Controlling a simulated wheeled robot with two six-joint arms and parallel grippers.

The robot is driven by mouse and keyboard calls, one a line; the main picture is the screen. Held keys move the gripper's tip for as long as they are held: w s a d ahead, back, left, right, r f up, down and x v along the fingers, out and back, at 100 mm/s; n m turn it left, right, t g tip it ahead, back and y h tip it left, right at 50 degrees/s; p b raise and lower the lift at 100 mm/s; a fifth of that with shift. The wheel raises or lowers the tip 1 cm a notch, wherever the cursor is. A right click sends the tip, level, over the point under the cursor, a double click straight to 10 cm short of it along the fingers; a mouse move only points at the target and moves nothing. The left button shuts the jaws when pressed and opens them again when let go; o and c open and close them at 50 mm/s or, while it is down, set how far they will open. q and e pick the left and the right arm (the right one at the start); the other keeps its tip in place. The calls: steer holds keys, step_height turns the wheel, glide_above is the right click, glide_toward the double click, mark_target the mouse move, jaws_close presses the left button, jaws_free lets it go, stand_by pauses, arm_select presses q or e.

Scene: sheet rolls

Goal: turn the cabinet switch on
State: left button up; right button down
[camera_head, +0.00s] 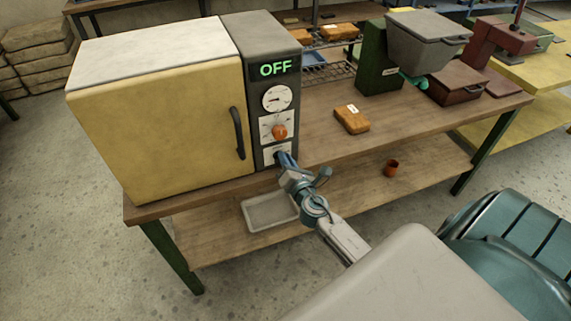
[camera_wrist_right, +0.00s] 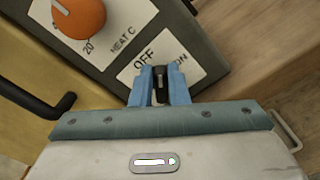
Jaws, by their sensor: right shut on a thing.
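The yellow cabinet (camera_head: 165,130) with a white top stands on the wooden table, and its lit display (camera_head: 275,69) reads OFF. The cabinet switch (camera_wrist_right: 160,84) is a small dark lever on a white plate marked OFF on the left and ON on the right. My right gripper (camera_wrist_right: 160,86) has its blue fingers shut on the switch lever, one on each side. In the head view the right gripper (camera_head: 284,162) is at the bottom of the control panel and hides most of the switch. My left gripper is not in view.
An orange knob (camera_head: 279,132) sits just above the switch, under a round dial (camera_head: 277,97). A dark door handle (camera_head: 237,132) sticks out left of the panel. A tray (camera_head: 270,212) and an orange cup (camera_head: 391,168) are on the lower shelf.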

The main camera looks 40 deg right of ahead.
steer(key=shift+s+d+f+m+b, duration=0.1)
steer(key=shift+f+m+b, duration=0.2)
steer(key=shift+m+b, duration=1.1)
steer(key=shift+d+f+m+b, duration=0.2)
steer(key=shift+m+b, duration=0.7)
steer(key=shift+m, duration=1.05)
steer(key=shift+s+d+f+m+b, duration=0.1)
steer(key=shift+f+m+b, duration=0.25)
steer(key=shift+m+b, duration=1.05)
steer(key=shift+m, duration=0.35)
steer(key=c, duration=1.4)
jaws_free()
steer(key=shift+w, duration=0.1)
